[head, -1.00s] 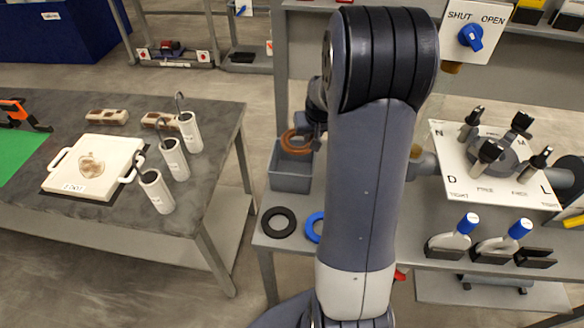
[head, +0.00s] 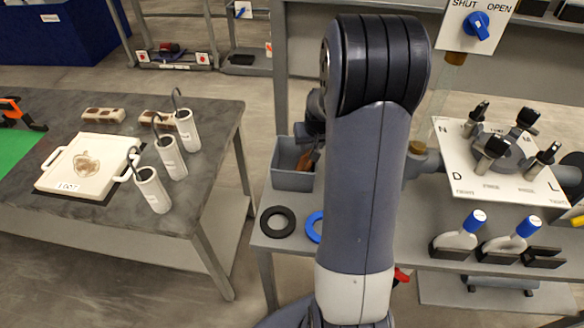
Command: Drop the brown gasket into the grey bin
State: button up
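The grey bin (head: 292,181) stands on the bench just left of my arm. A brown piece, which looks like the brown gasket (head: 308,160), shows at the right side of the bin's opening. It appears steeply tilted, and my arm hides part of it. My gripper (head: 309,138) is a dark shape just above the gasket at the bin's right side. Its fingers are mostly hidden, so I cannot tell whether they are open or shut, or whether they touch the gasket.
A black ring (head: 278,221) and a blue ring (head: 315,227) lie in front of the bin. A white valve plate (head: 490,185) and blue-capped bottles (head: 458,240) are to the right. A separate table (head: 200,205) with white cylinders stands at left.

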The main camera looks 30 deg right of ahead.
jog(key=shift+o, duration=0.2)
jog(key=shift+r, duration=0.1)
jog(key=v, duration=1)
jog(key=shift+s+r+b, duration=0.2)
jog(key=shift+r+b, duration=0.05)
jog(key=shift+b, duration=0.15)
jog(key=p+x, duration=0.1)
jog(key=x, duration=1)
notch_tip(320, 180, up, 3)
jog(key=shift+f+p, duration=0.1)
jog(key=shift+p, duration=0.75)
jog(key=shift+r+p, duration=0.35)
jog(key=shift+r, duration=0.3)
jog(key=shift+f, duration=0.1)
